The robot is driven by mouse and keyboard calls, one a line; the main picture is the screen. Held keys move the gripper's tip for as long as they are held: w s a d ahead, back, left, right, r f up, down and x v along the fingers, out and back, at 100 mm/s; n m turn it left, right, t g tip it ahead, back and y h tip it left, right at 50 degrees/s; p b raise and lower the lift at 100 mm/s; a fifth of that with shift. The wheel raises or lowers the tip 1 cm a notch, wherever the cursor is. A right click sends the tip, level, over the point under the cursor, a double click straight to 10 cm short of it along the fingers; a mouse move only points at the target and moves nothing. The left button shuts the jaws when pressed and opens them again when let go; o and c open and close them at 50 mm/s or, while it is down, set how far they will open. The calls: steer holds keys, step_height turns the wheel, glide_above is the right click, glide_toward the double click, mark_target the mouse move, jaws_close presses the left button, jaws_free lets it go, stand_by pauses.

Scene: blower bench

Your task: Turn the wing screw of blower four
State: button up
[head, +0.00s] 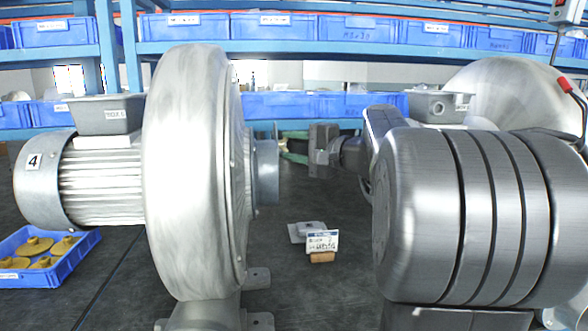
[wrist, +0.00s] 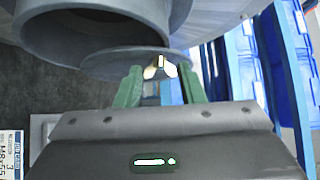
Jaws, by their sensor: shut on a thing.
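Blower four (head: 185,170) stands at the left in the head view, with a "4" label on its motor end. Its outlet pipe (head: 264,172) points right, towards my gripper (head: 289,150). In the wrist view the grey outlet (wrist: 95,30) fills the top left, with a flat round plate at its rim. The small brass-coloured wing screw (wrist: 158,68) shows just beyond that plate's edge, between the green fingers of my gripper (wrist: 162,84). The fingers are shut on the screw. Their contact with it is partly hidden, and the screw cannot be made out in the head view.
A small label card (head: 322,241) stands below my gripper. Blue shelves with blue bins (head: 275,26) run along the back. Another blower (head: 500,85) is partly hidden behind my arm.

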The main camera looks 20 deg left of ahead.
steer(key=f+n+y+b, duration=0.2)
steer(key=b, duration=0.7)
steer(key=shift+n+y, duration=0.4)
steer(key=n+y+b, duration=0.1)
steer(key=n+b, duration=0.1)
steer(key=b, duration=0.3)
steer(key=shift+w+f+y+b, duration=0.1)
steer(key=shift+w+y+b, duration=0.05)
steer(key=shift+y+b, duration=0.25)
steer(key=n+g+y+b, duration=0.1)
steer(key=n+b, duration=0.1)
steer(key=shift+w+a+n+g, duration=0.1)
steer(key=shift+w+n+g, duration=0.05)
steer(key=shift+n+g, duration=0.25)
steer(key=shift+w+a+n+g+y+b, duration=0.1)
steer(key=shift+n+g+y+b, duration=0.3)
steer(key=shift+n+g+y, duration=0.9)
steer(key=shift+n, duration=0.6)
steer(key=o, duration=1)
